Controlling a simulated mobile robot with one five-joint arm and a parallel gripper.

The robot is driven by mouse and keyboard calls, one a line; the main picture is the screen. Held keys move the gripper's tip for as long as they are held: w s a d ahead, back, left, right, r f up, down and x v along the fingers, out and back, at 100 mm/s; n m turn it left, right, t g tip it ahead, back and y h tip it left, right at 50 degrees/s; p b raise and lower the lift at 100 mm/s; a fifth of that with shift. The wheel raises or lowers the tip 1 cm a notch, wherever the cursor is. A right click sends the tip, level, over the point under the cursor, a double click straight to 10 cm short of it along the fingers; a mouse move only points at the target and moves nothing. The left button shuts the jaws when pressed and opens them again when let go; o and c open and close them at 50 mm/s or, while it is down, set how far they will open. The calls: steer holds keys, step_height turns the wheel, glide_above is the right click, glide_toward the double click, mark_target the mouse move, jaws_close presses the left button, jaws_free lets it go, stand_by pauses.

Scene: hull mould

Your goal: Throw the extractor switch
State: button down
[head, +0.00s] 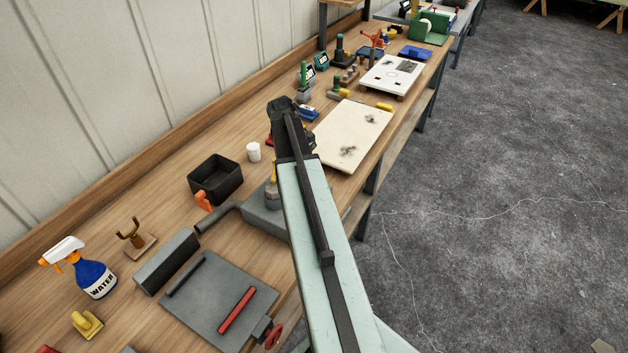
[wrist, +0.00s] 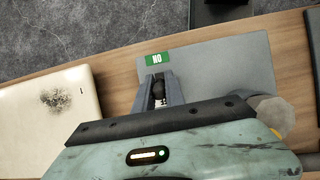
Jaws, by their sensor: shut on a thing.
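In the wrist view, a flat grey box (wrist: 225,65) carries a green label (wrist: 158,59) that reads "NO" from this side. My gripper (wrist: 158,78) is over the box's left part, just below the label. Its two grey fingers are shut on a small dark knob (wrist: 158,89), which I take to be the switch handle; the fingers hide most of it. In the head view, the grey box (head: 262,217) shows partly beside my arm, and my fingers are hidden behind the arm.
A cream board (head: 352,133) with a dark smudge lies beyond the box. A grey pot with a yellow part (head: 272,192) stands close to the box. A black bin (head: 215,180), white cup (head: 253,152) and spray bottle (head: 92,277) stand on the bench. The floor at right is clear.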

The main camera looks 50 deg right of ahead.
steer(key=shift+w+a+f+g+b, duration=0.15)
steer(key=shift+g+b, duration=0.25)
steer(key=shift+g, duration=0.2)
steer(key=c, duration=1.4)
jaws_free()
steer(key=p+v, duration=0.6)
steer(key=v, duration=0.1)
steer(key=shift+w+r+p, duration=0.2)
steer(key=shift+r+p, duration=0.15)
steer(key=shift+r, duration=0.05)
